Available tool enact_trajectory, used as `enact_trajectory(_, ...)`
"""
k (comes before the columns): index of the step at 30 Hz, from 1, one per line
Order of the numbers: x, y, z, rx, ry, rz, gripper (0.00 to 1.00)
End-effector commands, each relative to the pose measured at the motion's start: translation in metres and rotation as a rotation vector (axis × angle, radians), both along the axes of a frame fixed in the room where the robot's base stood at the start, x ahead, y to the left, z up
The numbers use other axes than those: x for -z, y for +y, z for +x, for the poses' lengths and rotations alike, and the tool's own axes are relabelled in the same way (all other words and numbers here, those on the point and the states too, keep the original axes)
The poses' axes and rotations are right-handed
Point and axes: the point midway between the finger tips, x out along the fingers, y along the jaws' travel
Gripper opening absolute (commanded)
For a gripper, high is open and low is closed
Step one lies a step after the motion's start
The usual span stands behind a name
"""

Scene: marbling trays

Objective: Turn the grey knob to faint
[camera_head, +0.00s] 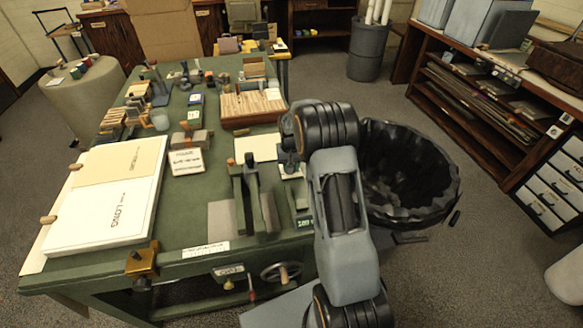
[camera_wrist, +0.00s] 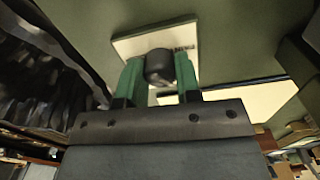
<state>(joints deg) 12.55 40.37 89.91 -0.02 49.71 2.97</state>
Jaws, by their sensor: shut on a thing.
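The grey knob (camera_wrist: 160,64) is a dark rounded cylinder on a cream plate (camera_wrist: 124,46) in the wrist view. My gripper (camera_wrist: 158,72) has its two green fingers on either side of the knob and is shut on it. A pointer-like light mark shows low on the knob. Small dark lettering (camera_wrist: 184,47) is on the plate right of the knob, too blurred to read, so I cannot tell the setting.
The green workbench (camera_head: 222,178) carries a wooden tray of blocks (camera_head: 252,122), several tools and a large white board (camera_head: 92,225). A black bin (camera_head: 446,190) stands right of my arm, close to it. A wooden shelf unit (camera_head: 470,112) lines the right wall. Open floor lies between.

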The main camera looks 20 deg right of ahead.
Motion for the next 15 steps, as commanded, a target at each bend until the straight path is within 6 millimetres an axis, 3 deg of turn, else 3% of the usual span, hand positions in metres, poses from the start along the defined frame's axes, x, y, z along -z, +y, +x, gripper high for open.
enact_trajectory(15, 0.0001, -0.0002, -0.0001, -0.297, 0.000, 0.000, 0.07)
